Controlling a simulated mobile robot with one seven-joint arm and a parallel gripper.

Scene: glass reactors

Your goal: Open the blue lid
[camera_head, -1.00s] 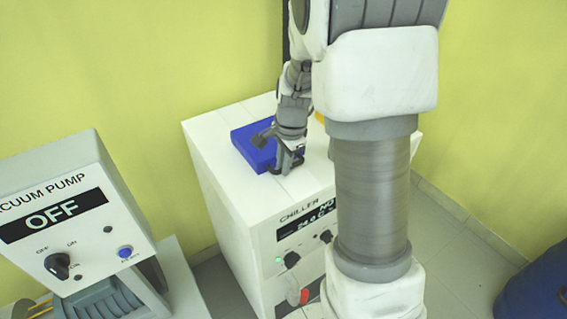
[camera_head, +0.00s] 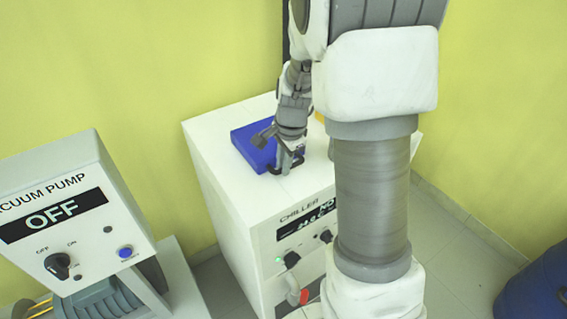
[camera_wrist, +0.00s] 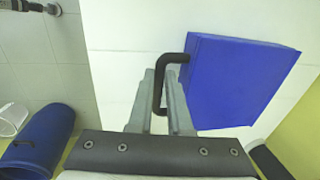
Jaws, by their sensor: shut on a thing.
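The blue lid (camera_head: 254,145) lies flat on top of the white chiller (camera_head: 222,166), near its back left part. In the wrist view the blue lid (camera_wrist: 238,80) has a black bent handle (camera_wrist: 170,60) at its edge. My gripper (camera_head: 283,166) is at the front edge of the lid. In the wrist view my gripper (camera_wrist: 161,88) has its fingers shut on the black handle, which passes between them. The lid looks closed; the wrist view shows no clear gap under it. My arm hides part of the chiller top.
A vacuum pump box (camera_head: 70,195) with an OFF display stands at the left. The chiller's front has a display (camera_head: 308,222), knobs and a red-handled tap (camera_head: 303,297). A blue drum (camera_head: 540,288) stands on the floor at the far right. Yellow walls (camera_head: 150,60) are behind.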

